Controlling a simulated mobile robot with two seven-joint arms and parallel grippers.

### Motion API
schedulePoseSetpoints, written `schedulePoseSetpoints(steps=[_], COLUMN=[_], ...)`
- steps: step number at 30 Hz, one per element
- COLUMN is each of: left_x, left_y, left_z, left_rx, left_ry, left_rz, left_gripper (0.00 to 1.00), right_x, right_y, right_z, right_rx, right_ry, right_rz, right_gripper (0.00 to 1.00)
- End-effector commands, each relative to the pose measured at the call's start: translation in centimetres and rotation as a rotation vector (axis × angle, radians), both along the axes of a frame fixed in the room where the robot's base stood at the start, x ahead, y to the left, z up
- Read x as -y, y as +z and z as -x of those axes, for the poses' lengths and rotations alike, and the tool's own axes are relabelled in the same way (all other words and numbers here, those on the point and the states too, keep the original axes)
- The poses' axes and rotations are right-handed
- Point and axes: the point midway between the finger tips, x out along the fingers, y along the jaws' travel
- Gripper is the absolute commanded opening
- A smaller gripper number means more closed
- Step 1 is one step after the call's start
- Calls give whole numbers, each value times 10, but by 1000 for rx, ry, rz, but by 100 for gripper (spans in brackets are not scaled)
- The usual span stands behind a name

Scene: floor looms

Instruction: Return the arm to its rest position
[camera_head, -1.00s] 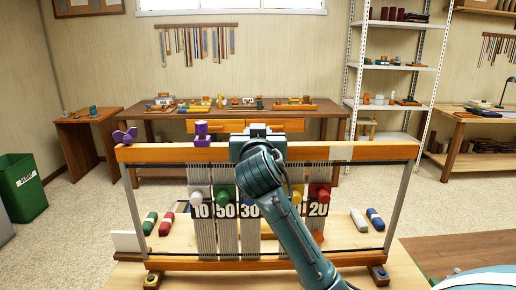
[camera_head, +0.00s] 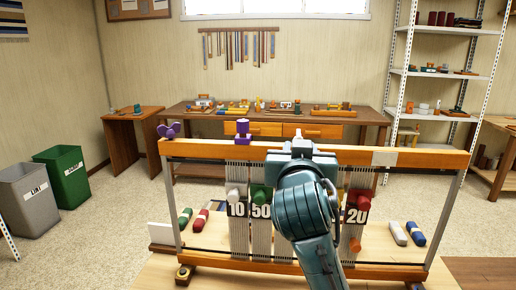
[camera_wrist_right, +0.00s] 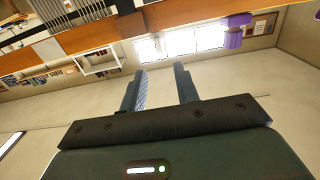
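My right arm rises from the bottom of the head view, and its gripper (camera_head: 301,148) is at the top beam of the floor loom (camera_head: 215,150), right of the purple clamp-like piece on it. The arm hides the middle of the loom. In the right wrist view the two fingers of this gripper (camera_wrist_right: 160,70) stand apart with nothing between them. The loom beam (camera_wrist_right: 98,40) crosses the upper part of that view, beyond the fingertips. My left gripper is in neither view.
Purple pieces (camera_head: 242,130) sit on the beam. Weights numbered 10, 50 and 20 (camera_head: 357,215) hang before the warp threads. Coloured rolls (camera_head: 416,233) lie on the base board at both sides. Bins (camera_head: 66,177) stand at left, a workbench (camera_head: 205,113) and shelf (camera_head: 437,76) behind.

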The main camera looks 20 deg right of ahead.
Motion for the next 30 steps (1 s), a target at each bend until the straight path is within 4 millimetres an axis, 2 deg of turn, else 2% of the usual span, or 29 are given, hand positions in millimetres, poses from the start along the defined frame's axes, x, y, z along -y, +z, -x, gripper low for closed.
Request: schedulePoseSetpoints(steps=[5,8,11,14,15,16,18,20,21,24,27,30], left_x=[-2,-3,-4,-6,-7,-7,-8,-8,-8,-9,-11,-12], left_y=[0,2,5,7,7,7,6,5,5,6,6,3], left_z=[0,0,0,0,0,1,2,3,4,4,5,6], left_rx=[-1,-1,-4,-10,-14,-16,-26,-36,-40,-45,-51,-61], left_ry=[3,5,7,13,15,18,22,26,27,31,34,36], left_rz=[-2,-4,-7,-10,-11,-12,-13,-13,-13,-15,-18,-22], left_gripper=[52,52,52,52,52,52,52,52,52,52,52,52], right_x=[-1,-9,-27,-53,-64,-71,-89,-103,-112,-130,-142,-148], right_y=[-5,-28,-78,-149,-178,-199,-247,-286,-309,-358,-391,-409], right_z=[-2,-10,-22,-22,-18,-13,5,27,43,89,131,161], right_rx=[-11,-68,-172,-293,-335,-365,-428,-474,-500,-553,-585,-599], right_ry=[8,57,165,316,377,422,520,598,646,738,793,820], right_rz=[6,38,90,128,133,134,121,98,77,14,-49,-94], right_gripper=[31,31,31,31,31,31,31,31,31,31,31,31])
